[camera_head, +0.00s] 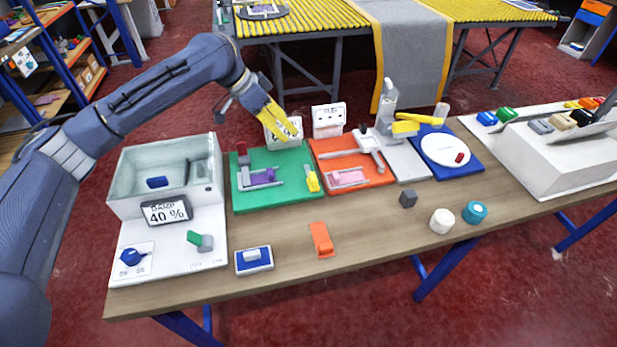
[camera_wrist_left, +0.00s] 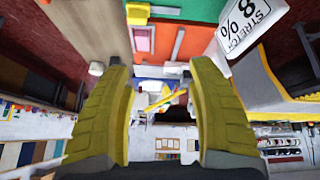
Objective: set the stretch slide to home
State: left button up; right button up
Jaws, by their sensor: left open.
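My left gripper (camera_head: 282,132) is above the back edge of the green board (camera_head: 290,196), in front of a white sign behind it. Its yellow fingers (camera_wrist_left: 158,75) are apart with nothing held between them. A white sign reading STRETCH (camera_wrist_left: 250,24) is at the upper right of the left wrist view. The orange board (camera_head: 378,181) carries a pink block (camera_head: 347,178) and a grey rail with a pale handle (camera_head: 367,141). The green board has a purple block (camera_head: 262,176) and a yellow knob (camera_head: 312,182). No part is clearly labelled as the stretch slide. My right gripper is out of view.
A damp tank (camera_head: 122,183) with a 40 % sign (camera_head: 166,211) stands at the left. An orange block (camera_head: 321,239) lies in front. The wooden top around it is mostly clear.

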aim_at(312, 176)
pick_arm(q)
jog(key=s+d+f+m+y, duration=0.2)
jog(key=s, duration=0.2)
jog(key=shift+g, duration=0.4)
jog(key=x, duration=1.6)
jog(key=shift+s+d, duration=0.1)
jog(key=shift+d, duration=0.25)
grip_shut()
